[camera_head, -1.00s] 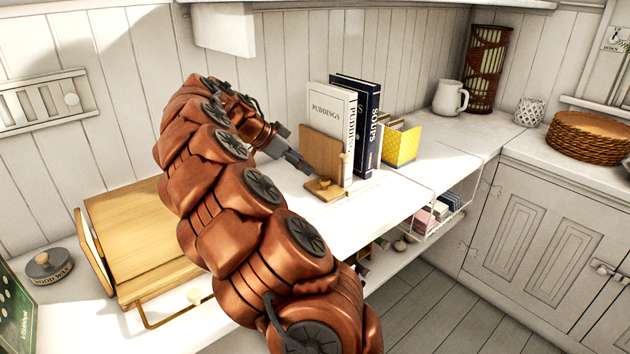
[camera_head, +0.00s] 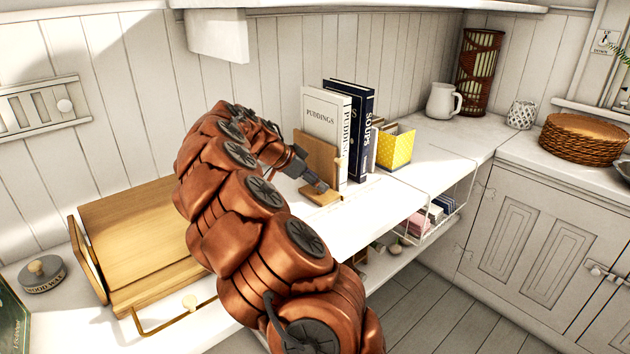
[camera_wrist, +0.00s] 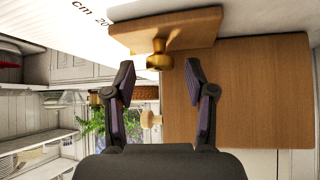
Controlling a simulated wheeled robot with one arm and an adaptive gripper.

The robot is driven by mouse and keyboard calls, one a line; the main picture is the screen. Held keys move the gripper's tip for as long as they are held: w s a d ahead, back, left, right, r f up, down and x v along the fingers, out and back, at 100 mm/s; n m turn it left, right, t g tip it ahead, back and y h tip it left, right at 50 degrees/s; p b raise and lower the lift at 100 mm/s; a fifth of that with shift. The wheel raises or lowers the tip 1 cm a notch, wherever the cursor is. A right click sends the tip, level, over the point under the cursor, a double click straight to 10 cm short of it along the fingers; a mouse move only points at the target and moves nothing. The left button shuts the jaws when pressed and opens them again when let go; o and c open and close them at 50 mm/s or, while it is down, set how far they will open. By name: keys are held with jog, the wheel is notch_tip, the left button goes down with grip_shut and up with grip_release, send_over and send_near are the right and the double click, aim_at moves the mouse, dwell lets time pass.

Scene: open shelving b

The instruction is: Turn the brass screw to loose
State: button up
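The brass screw (camera_wrist: 159,60) sits on the base of a wooden bookend (camera_wrist: 240,90). In the wrist view it lies centred at the fingertips of my gripper (camera_wrist: 159,68), one finger on each side with gaps, so the gripper is open. I cannot tell how deep the screw sits between the fingers. In the head view my gripper (camera_head: 321,187) is low over the base of the bookend (camera_head: 318,155) and hides the screw. A pale round knob (camera_wrist: 150,119) shows beside the upright board in the wrist view.
A white book (camera_head: 322,118) and a dark blue book (camera_head: 357,125) stand right behind the bookend, then a yellow dotted file box (camera_head: 397,150). A wooden box (camera_head: 135,235) lies left of my arm. The counter's front edge is near the bookend.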

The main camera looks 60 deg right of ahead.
grip_shut()
